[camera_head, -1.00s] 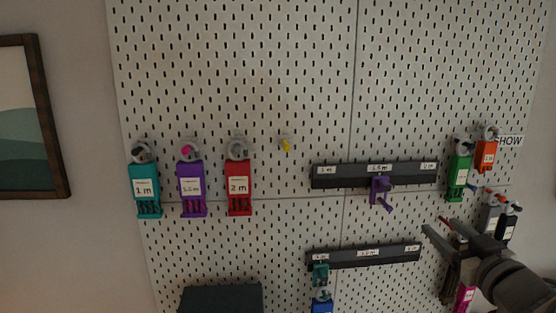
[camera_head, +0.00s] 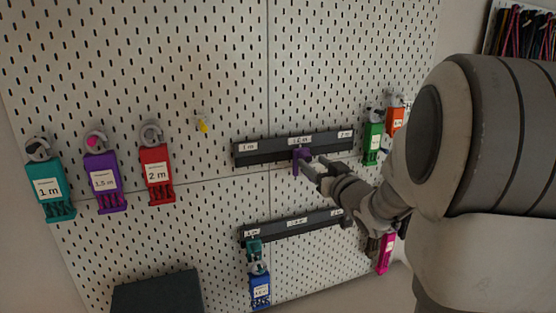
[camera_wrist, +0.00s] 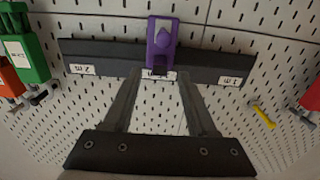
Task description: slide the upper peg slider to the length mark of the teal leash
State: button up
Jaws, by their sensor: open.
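The upper rail (camera_head: 268,151) is a dark bar labelled 1 m at left, 1.5 m mid and 2 m at right. Its purple peg slider (camera_head: 300,160) sits at the middle mark. In the wrist view the slider (camera_wrist: 162,45) shows upright on the rail (camera_wrist: 105,53), with the 1 m label (camera_wrist: 233,80) to the right. My gripper (camera_head: 312,166) is open and empty in front of the slider; in the wrist view its fingers (camera_wrist: 157,84) point at it from either side. Contact cannot be told. The teal leash card (camera_head: 49,188), marked 1 m, hangs far left.
Purple (camera_head: 104,181) and red (camera_head: 157,171) cards hang beside the teal one. A yellow peg (camera_head: 202,125) sticks out left of the rail. A lower rail (camera_head: 290,229) holds a teal slider (camera_head: 254,248) at its left end. Green (camera_head: 372,142) and orange (camera_head: 395,119) cards hang right.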

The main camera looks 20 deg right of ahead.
aim_at(308, 159)
jog(key=shift+w, duration=1.55)
grip_shut()
jog(key=shift+a, duration=0.1)
